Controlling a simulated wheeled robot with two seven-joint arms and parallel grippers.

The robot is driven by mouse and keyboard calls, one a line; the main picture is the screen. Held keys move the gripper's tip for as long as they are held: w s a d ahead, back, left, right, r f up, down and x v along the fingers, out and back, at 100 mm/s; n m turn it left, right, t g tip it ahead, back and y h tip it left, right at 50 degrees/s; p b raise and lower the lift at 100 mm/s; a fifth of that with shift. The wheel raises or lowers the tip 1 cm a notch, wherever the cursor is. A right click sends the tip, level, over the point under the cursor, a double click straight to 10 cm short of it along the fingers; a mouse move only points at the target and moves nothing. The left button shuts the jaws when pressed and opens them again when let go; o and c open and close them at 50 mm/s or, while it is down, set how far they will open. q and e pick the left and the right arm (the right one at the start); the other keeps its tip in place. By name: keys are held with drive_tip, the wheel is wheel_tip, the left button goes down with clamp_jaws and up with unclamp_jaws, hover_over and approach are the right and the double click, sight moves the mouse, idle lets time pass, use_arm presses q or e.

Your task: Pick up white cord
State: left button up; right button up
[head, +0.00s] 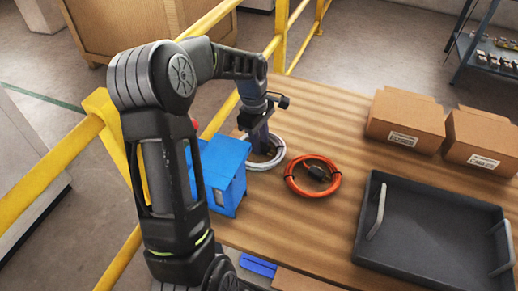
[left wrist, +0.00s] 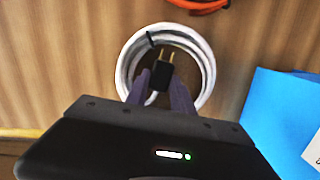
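The white cord (head: 276,158) lies coiled on the wooden table, just right of the blue box, partly hidden by my left gripper in the head view. In the left wrist view the white cord (left wrist: 207,66) forms a ring with a black plug (left wrist: 164,77) and metal prongs at its middle. My left gripper (head: 262,150) points down over the coil. In the left wrist view the fingers of my left gripper (left wrist: 160,85) stand apart, one on each side of the plug; contact is not clear. My right gripper is not in view.
An orange cord (head: 313,176) lies coiled just right of the white one. The blue box (head: 222,170) stands close on the left. A dark tray (head: 437,230) and two cardboard boxes (head: 405,118) are to the right. Yellow railing (head: 283,40) runs along the table's far left side.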

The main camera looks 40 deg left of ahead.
use_arm(q)
clamp_jaws()
drive_tip(key=shift+r, duration=0.1)
wheel_tip(320, 180, up, 10)
drive_tip(key=p, duration=0.1)
idle(0.6)
idle(0.4)
